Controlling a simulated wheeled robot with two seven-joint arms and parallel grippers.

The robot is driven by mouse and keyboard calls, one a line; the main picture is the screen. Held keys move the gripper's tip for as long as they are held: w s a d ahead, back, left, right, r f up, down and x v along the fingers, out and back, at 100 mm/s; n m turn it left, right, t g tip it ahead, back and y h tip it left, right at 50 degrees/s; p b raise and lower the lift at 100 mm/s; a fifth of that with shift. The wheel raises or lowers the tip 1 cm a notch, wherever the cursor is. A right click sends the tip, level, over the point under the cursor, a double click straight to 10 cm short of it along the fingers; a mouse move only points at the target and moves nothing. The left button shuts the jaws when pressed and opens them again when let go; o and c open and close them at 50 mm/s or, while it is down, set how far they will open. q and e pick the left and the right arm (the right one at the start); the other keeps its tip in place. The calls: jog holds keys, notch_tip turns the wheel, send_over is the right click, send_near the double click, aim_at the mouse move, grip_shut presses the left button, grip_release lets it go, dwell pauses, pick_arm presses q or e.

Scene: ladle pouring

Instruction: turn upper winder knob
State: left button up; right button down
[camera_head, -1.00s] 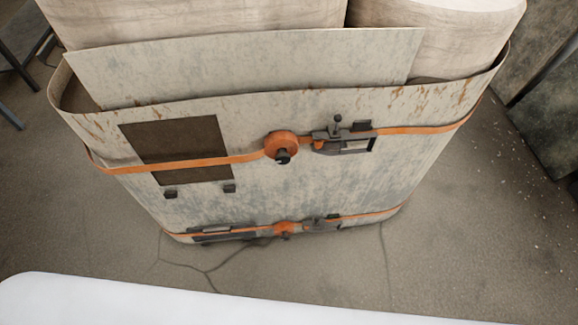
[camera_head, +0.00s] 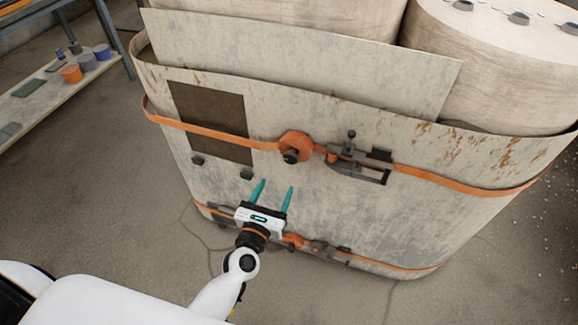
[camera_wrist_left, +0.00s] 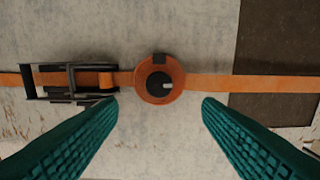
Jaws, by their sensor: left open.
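The upper winder knob (camera_head: 295,148) is a round orange disc with a dark centre, on the upper orange strap (camera_head: 210,130) around a large worn grey-white container (camera_head: 300,105). My left gripper (camera_head: 273,186) is in front of the container, below the knob, with its two teal fingers spread and nothing between them. In the left wrist view the knob (camera_wrist_left: 159,80) sits beyond the fingertips, about midway between them and apart from both. Its black centre shows a small light mark. My right gripper is not in view.
A dark metal ratchet buckle (camera_head: 358,163) sits on the strap right of the knob. A dark brown panel (camera_head: 212,122) is to the left. A lower orange winder (camera_head: 292,240) is partly behind my arm. A shelf with small pots (camera_head: 70,73) stands far left.

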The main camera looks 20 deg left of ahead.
aim_at(290, 160)
pick_arm(q)
jog(key=w, duration=0.9)
jog(key=shift+w+d, duration=0.25)
jog(key=shift+w, duration=0.1)
jog(key=shift+c, duration=0.2)
jog(key=c, duration=1)
